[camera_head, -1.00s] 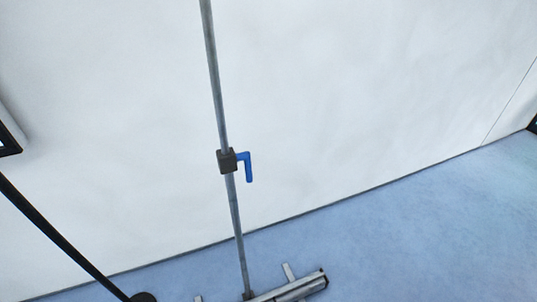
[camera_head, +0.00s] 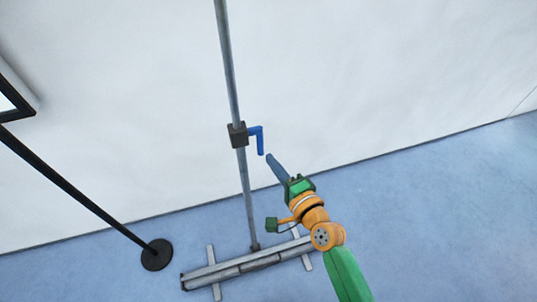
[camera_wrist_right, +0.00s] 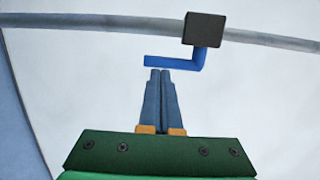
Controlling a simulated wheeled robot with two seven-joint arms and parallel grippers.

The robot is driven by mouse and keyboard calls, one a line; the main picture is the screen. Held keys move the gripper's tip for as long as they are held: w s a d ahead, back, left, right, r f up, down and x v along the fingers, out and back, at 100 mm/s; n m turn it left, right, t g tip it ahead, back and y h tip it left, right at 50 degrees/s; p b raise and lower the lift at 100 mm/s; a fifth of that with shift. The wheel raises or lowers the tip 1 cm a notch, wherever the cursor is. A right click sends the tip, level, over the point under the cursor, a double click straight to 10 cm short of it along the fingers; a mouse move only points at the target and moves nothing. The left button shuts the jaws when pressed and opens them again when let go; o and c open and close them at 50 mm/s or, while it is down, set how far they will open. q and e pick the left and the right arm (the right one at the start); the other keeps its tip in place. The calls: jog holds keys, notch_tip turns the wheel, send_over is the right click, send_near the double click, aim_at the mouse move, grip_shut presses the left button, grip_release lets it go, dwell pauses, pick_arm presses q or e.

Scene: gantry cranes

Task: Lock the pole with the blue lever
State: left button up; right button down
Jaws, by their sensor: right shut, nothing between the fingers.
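The grey pole (camera_head: 231,75) stands on a floor base and carries a dark clamp block (camera_head: 238,135). The blue lever (camera_head: 260,141) comes out of the block's right side and bends down. My right gripper (camera_head: 269,157) is shut and empty, its tips just below and right of the lever's lower end. In the right wrist view the gripper's fingertips (camera_wrist_right: 160,72) are together close to the lever's long arm (camera_wrist_right: 172,62); I cannot tell whether they touch. The pole (camera_wrist_right: 110,22) and block (camera_wrist_right: 203,30) lie beyond the lever there. My left gripper is not in view.
The metal base (camera_head: 215,272) with crossbars spreads on the blue floor under my right arm. A black stand (camera_head: 95,205) with a round foot is at the left. A white wall (camera_head: 400,70) is behind. The floor at right is clear.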

aim_at(262, 148)
jog(key=shift+x, duration=1.45)
jog(key=f+t+b, duration=0.1)
jog(key=b, duration=0.5)
jog(key=shift+w+a+y, duration=0.15)
jog(key=shift+w+y, duration=0.25)
jog(key=shift+r, duration=0.45)
